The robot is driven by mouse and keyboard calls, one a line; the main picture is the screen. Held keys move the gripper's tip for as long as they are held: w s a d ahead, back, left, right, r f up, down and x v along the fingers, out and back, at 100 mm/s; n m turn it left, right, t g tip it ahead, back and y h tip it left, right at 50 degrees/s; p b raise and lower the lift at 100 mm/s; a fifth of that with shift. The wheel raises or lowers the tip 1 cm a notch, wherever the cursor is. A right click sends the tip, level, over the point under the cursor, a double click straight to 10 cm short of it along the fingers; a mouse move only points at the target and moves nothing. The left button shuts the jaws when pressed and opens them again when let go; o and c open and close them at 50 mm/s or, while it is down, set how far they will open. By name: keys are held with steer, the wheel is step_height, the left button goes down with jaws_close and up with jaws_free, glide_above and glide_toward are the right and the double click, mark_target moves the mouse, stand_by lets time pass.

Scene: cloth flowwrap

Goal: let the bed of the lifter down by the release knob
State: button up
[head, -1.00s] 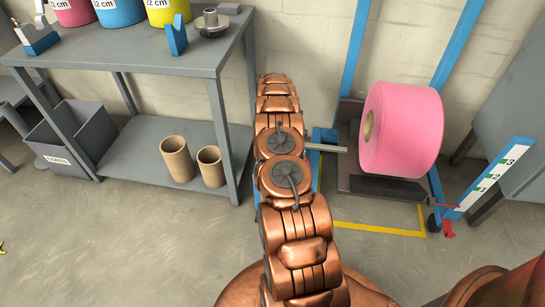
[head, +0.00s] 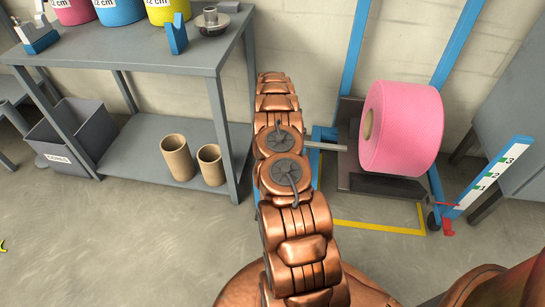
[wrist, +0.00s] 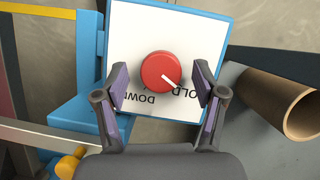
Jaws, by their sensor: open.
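In the wrist view a red knob (wrist: 160,72) sits on a white plate (wrist: 215,25) in a blue frame, with the words DOWN and HOLD along the plate's lower part. The knob's white mark points to the lower right, between the words and near HOLD, which is partly hidden by a finger. My gripper (wrist: 162,82) is open, one finger on each side of the knob, with gaps visible. In the head view my arm hides the gripper and knob. The lifter's dark bed (head: 385,187) is low between blue posts, with a pink roll (head: 405,130) on or just over it.
A scale plate (head: 487,182) marked with numbers stands right of the bed, with a red pointer near its lower end. A grey shelf (head: 130,155) on the left holds two cardboard cores (head: 178,157). Yellow floor tape (head: 375,226) runs before the lifter.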

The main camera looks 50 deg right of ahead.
steer(key=v, duration=1.2)
stand_by(0.3)
steer(key=shift+s+a, duration=0.1)
stand_by(0.6)
